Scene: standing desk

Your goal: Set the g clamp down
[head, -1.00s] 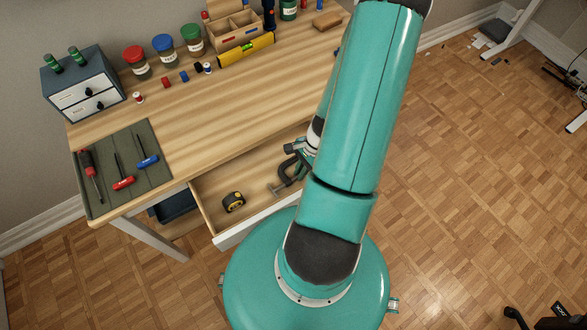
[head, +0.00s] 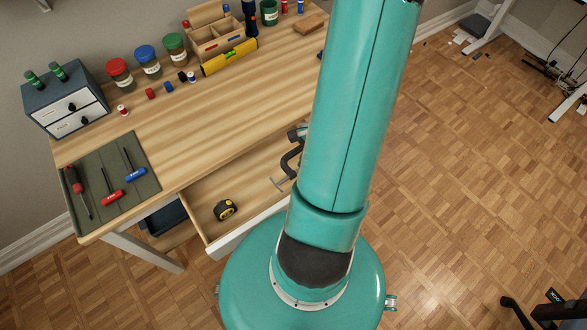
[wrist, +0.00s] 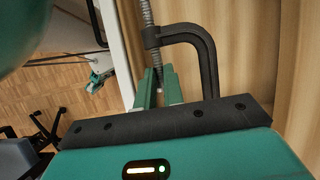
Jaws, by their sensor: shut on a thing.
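The g clamp is a dark C-shaped frame with a grey threaded screw and cross bar. In the head view the g clamp (head: 290,160) shows over the right part of the open drawer (head: 240,186), partly hidden by my arm. I cannot tell whether it touches the drawer floor. In the wrist view the clamp's frame (wrist: 207,58) curves beyond the fingers, with its screw on the left. My gripper (wrist: 160,90) has its green fingers closed around the lower end of the clamp's screw side. In the head view my arm hides most of the gripper.
A yellow and black tape measure (head: 225,210) lies in the drawer's left part. A green mat (head: 85,204) with screwdrivers and hex tools lies on the desk (head: 200,132). Jars, a drawer box (head: 67,101) and a yellow level (head: 229,57) stand behind. The desk's middle is clear.

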